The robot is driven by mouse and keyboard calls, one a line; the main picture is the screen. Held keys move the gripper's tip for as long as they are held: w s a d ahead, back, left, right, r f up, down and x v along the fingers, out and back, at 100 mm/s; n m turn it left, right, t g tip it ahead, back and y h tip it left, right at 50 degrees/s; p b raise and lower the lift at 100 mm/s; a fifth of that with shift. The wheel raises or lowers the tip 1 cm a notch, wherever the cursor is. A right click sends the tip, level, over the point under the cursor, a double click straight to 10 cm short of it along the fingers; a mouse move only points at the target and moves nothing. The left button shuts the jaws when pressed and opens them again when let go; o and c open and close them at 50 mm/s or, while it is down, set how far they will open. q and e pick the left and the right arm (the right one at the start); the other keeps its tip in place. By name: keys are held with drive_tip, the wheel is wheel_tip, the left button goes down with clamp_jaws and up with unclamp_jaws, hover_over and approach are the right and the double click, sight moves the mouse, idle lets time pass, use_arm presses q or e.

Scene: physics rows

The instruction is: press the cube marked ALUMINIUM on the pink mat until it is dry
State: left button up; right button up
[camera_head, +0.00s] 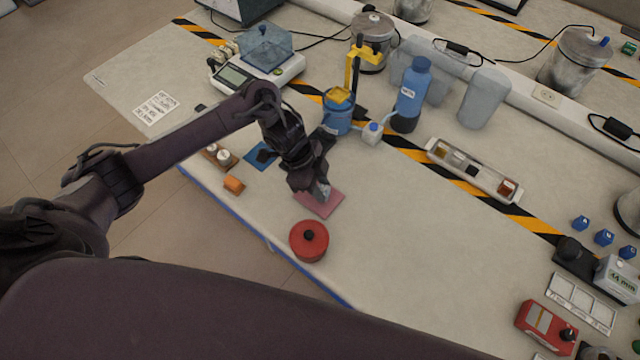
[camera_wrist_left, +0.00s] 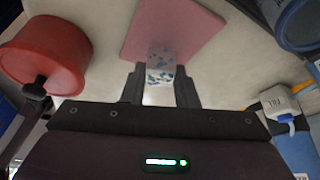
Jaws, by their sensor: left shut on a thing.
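My left gripper (camera_head: 318,194) is shut on a small grey cube (camera_head: 323,192) at the pink mat (camera_head: 323,208). In the left wrist view the cube (camera_wrist_left: 160,72) sits between the two fingers (camera_wrist_left: 160,88), with blue-grey patches on its near face. The pink mat (camera_wrist_left: 180,22) lies just beyond and around it. I cannot tell whether the cube touches the mat, and I cannot read its marking. My right gripper is not in view.
A red round pot (camera_head: 309,243) with a black knob stands close in front of the mat. A blue mat (camera_head: 262,157), an orange block (camera_head: 234,184) and a blue container (camera_head: 338,118) are nearby. A long tray (camera_head: 474,176) lies to the right. The table's middle right is clear.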

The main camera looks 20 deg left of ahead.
use_arm(q)
drive_tip(key=o, duration=0.4)
drive_tip(key=shift+c, duration=1.5)
drive_tip(key=shift+f+b, duration=0.3)
drive_tip(key=shift+f, duration=0.25)
drive_tip(key=shift+s+f+p, duration=0.2)
drive_tip(key=shift+p, duration=0.1)
idle(0.8)
